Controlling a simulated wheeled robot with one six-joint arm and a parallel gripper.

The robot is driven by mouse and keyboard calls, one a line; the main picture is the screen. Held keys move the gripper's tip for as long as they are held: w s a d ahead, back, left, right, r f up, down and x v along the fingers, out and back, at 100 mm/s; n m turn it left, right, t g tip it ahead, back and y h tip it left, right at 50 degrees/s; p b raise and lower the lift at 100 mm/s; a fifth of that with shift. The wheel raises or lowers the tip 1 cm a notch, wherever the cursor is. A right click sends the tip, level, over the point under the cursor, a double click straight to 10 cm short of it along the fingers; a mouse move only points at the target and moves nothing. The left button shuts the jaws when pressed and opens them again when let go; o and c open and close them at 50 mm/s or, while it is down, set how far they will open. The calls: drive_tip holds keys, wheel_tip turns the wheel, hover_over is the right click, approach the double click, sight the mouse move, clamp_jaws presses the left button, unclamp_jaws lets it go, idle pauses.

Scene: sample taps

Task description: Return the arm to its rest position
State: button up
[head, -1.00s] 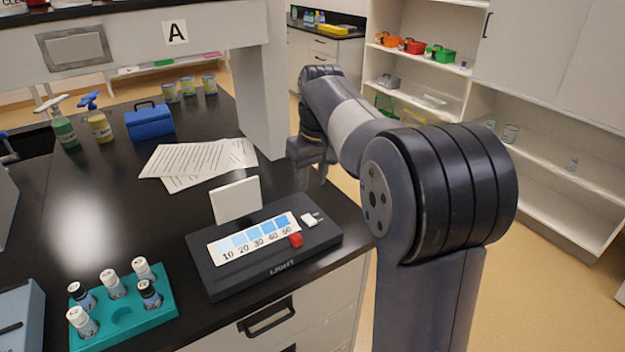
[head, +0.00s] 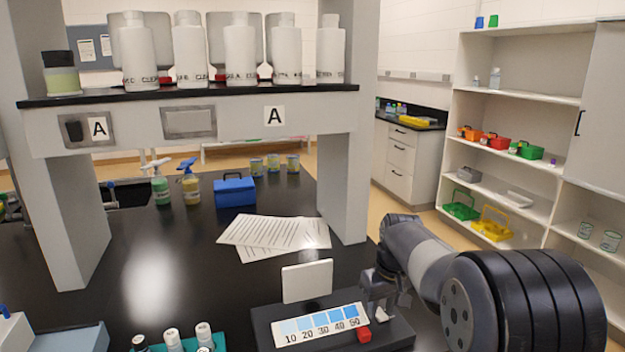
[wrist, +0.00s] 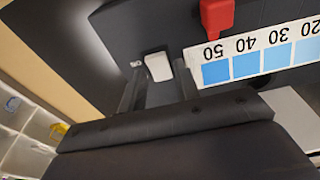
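My gripper (head: 377,298) is at the right end of the black colour-chart device (head: 262,330), close above it in the picture. In the wrist view my gripper (wrist: 160,88) shows two fingers apart with nothing held between them. A small white block (wrist: 158,67) on the device shows beyond the fingertips, apart from them as far as I can tell. My arm (head: 425,262) reaches in from the lower right, bent at a large black joint.
A red slider (head: 364,334) and blue chart strip (head: 322,324) lie on the device, with a white panel (head: 307,281) upright behind. The shelf post (head: 342,185) stands behind my arm. A teal vial rack (head: 218,342) is at lower left. Papers (head: 270,233) lie on the bench.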

idle(0.3)
drive_tip(key=shift+r+p, duration=0.25)
drive_tip(key=shift+p, duration=0.6)
wheel_tip(320, 180, up, 10)
drive_tip(key=s, duration=0.1)
drive_tip(key=shift+g, duration=0.3)
drive_tip(key=f, duration=0.7)
drive_tip(key=w+f, duration=0.1)
drive_tip(key=f, duration=0.2)
drive_tip(key=shift+f, duration=0.35)
drive_tip(key=shift+w+f+b, duration=0.1)
drive_tip(key=shift+f+b, duration=0.15)
drive_tip(key=shift+b, duration=0.55)
drive_tip(key=shift+s+t+b, duration=0.2)
drive_tip(key=shift+t+b, duration=0.2)
drive_tip(key=shift+b, duration=0.9)
drive_tip(key=t+b, duration=0.1)
drive_tip(key=b, duration=0.1)
drive_tip(key=t+b, duration=0.1)
drive_tip(key=b, duration=0.2)
drive_tip(key=shift+s+d+y, duration=0.1)
drive_tip(key=shift+s+y, duration=0.15)
drive_tip(key=shift+y, duration=0.15)
